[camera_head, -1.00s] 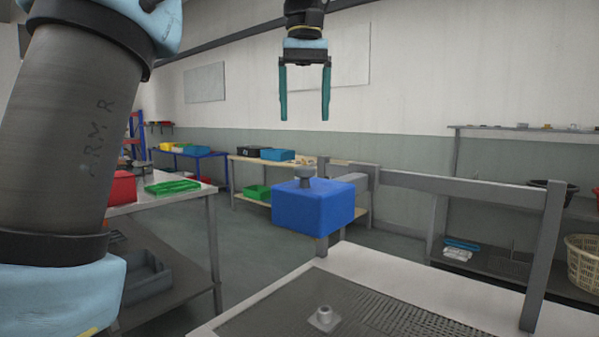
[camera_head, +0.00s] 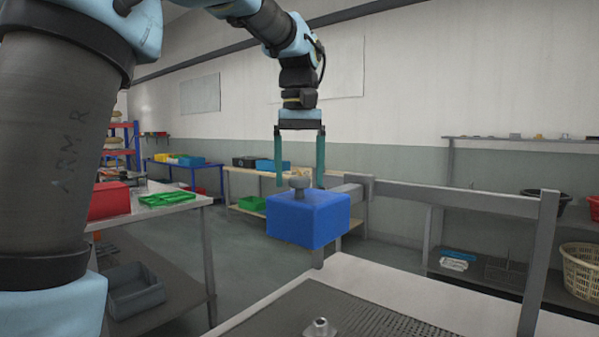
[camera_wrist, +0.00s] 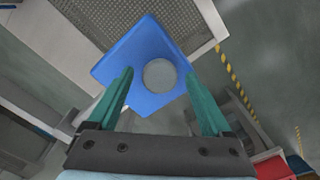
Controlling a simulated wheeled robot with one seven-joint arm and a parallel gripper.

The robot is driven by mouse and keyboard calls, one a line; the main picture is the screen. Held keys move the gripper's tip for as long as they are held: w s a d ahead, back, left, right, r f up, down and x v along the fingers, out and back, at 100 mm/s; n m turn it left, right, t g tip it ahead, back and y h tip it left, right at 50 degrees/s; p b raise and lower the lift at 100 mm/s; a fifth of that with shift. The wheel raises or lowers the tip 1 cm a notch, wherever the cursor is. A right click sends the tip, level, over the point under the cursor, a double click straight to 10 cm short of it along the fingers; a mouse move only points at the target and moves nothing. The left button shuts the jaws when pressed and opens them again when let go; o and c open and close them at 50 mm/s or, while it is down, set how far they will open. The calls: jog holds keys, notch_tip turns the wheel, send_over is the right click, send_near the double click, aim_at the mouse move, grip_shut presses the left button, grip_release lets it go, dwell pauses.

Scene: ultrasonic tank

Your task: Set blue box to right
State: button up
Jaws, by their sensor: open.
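The blue box (camera_head: 308,218) sits on the grey rail near the work table's far corner, with a round grey knob (camera_head: 299,184) on its top. My gripper (camera_head: 300,186) is above the box, pointing down, with its two green fingers apart on either side of the knob in the head view. In the wrist view the blue box (camera_wrist: 140,62) lies beyond the open fingers (camera_wrist: 160,85), and the round knob (camera_wrist: 160,75) shows between them. Nothing is held. I cannot tell whether the fingers touch the box.
A white table (camera_head: 390,285) with a dark ribbed mat (camera_head: 345,318) and a small metal fitting (camera_head: 320,328) is in front. A grey rail (camera_head: 455,195) runs right from the box. A side table with a red bin (camera_head: 108,200) stands left. A wicker basket (camera_head: 581,270) is far right.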

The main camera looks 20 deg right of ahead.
grip_shut()
dwell(0.6)
dwell(0.3)
